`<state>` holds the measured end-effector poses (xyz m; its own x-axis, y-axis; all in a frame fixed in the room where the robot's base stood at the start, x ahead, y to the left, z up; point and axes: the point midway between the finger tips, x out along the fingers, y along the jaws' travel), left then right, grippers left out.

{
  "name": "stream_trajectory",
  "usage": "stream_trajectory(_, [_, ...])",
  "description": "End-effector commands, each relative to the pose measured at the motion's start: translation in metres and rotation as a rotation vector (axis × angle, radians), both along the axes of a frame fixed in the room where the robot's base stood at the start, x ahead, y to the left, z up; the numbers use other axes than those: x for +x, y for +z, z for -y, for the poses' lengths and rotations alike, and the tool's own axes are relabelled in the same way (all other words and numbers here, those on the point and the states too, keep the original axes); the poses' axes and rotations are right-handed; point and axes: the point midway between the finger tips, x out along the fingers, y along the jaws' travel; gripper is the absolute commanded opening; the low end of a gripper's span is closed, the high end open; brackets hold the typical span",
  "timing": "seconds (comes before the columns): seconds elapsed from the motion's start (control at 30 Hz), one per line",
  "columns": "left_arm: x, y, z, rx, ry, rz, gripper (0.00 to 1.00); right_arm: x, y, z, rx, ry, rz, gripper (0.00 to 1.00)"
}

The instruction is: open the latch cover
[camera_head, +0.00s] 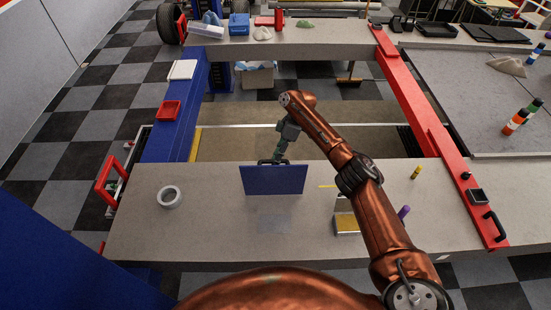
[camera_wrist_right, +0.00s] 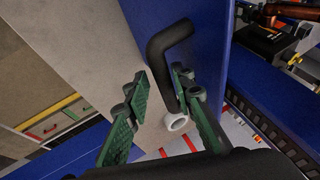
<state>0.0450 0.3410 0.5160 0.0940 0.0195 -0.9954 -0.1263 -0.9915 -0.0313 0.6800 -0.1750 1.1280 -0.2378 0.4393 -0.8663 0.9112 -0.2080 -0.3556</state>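The latch cover looks like a dark blue flat panel (camera_head: 273,180) standing raised on the grey table, with a black handle (camera_head: 266,162) at its top edge. In the right wrist view the blue panel (camera_wrist_right: 205,45) fills the upper middle, and its bent black handle (camera_wrist_right: 158,60) sticks out from its face. My right gripper (camera_head: 277,158) is at the handle. Its green fingers (camera_wrist_right: 162,85) are apart, with the lower part of the handle between them; I cannot tell whether either finger touches it. My left gripper is not in view.
A white ring (camera_head: 170,197) lies on the table (camera_head: 140,225) left of the panel. A small metal-and-yellow box (camera_head: 345,218) and a purple cylinder (camera_head: 404,212) stand to the right, near my right arm. A red beam (camera_head: 440,150) borders the right side. The table between ring and panel is clear.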

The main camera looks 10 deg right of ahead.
Motion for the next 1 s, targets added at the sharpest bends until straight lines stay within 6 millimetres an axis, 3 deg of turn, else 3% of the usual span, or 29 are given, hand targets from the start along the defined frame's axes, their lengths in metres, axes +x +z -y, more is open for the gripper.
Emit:
stream_trajectory(0.2, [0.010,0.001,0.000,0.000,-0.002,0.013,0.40,0.001,0.004,-0.001,0.004,0.001,0.005,0.30])
stream_trajectory(0.47, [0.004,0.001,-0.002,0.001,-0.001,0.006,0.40,0.005,0.014,0.003,0.004,0.001,0.008,0.30])
stream_trajectory(0.83, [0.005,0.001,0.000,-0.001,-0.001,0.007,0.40,0.022,0.079,0.035,0.004,-0.002,0.008,0.30])
stream_trajectory(1.0, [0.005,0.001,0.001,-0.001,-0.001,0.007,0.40,0.027,0.099,0.046,0.003,0.001,0.006,0.30])
